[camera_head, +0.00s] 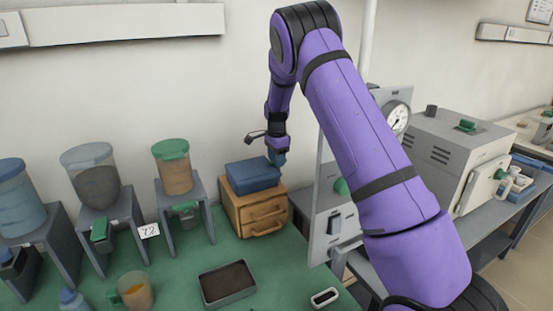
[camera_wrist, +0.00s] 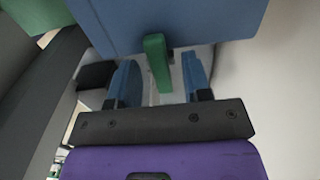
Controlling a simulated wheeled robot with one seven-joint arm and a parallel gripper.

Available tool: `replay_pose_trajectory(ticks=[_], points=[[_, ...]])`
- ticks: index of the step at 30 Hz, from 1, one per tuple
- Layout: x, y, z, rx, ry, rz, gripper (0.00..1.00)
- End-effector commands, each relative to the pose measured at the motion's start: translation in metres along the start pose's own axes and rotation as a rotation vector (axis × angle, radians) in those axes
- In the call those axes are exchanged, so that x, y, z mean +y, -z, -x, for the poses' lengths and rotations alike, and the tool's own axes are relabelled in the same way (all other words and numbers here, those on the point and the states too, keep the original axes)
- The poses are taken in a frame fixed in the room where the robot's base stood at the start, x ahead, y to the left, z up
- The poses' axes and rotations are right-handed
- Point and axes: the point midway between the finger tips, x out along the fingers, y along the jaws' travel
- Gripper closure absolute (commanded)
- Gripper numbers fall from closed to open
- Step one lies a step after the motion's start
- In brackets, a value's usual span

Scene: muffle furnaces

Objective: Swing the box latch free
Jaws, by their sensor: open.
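The blue box (camera_head: 251,177) sits on top of a small wooden drawer unit (camera_head: 254,213) on the green bench. In the wrist view the box (camera_wrist: 185,25) fills the top. A green latch (camera_wrist: 157,62) hangs from its edge like a short bar. My gripper (camera_wrist: 160,82) is open, with its two blue fingers on either side of the latch and visible gaps to it. In the head view my gripper (camera_head: 277,158) is at the box's upper right edge. The latch is hidden from the head view.
Hoppers on grey stands, one with a green lid (camera_head: 170,149), stand left of the drawers. A dark-filled tray (camera_head: 227,284) and an amber jug (camera_head: 135,291) are in front. A grey furnace (camera_head: 445,150) stands at right. A wall is close behind the box.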

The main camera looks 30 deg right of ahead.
Motion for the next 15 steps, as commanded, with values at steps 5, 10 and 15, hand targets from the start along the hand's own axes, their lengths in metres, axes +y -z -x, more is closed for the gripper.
replay_pose_trajectory(ticks=[5, 10, 15], points=[[0.0000, 0.0000, 0.0003, 0.000, 0.000, 0.000, 0.92], [-0.0001, -0.0001, 0.0004, 0.000, 0.000, 0.001, 1.00], [0.0000, 0.0001, 0.0006, 0.000, 0.000, 0.021, 1.00]])
